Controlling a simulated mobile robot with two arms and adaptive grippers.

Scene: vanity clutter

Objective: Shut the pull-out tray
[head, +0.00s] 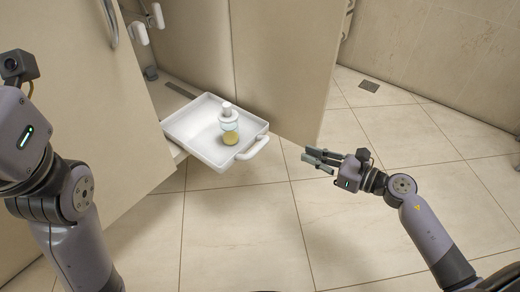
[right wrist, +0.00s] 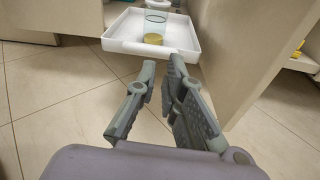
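The white pull-out tray (head: 199,143) sticks out of the open cabinet in the head view, its handle (head: 253,148) at the front right. A clear bottle with a white cap and yellowish contents (head: 229,125) stands upright in it. My right gripper (head: 305,157) is to the right of the handle, apart from it and empty, with its fingers apart. In the right wrist view the tray (right wrist: 125,47) lies ahead beyond the open fingers (right wrist: 160,68). My left arm shows at the left edge of the head view; its gripper fingers are not visible.
An open cabinet door (head: 285,65) stands right behind the tray. Another cabinet door (head: 70,90) with a metal handle is at the left. The tiled floor (head: 240,230) in front is clear, with a drain (head: 369,86) toward the back right.

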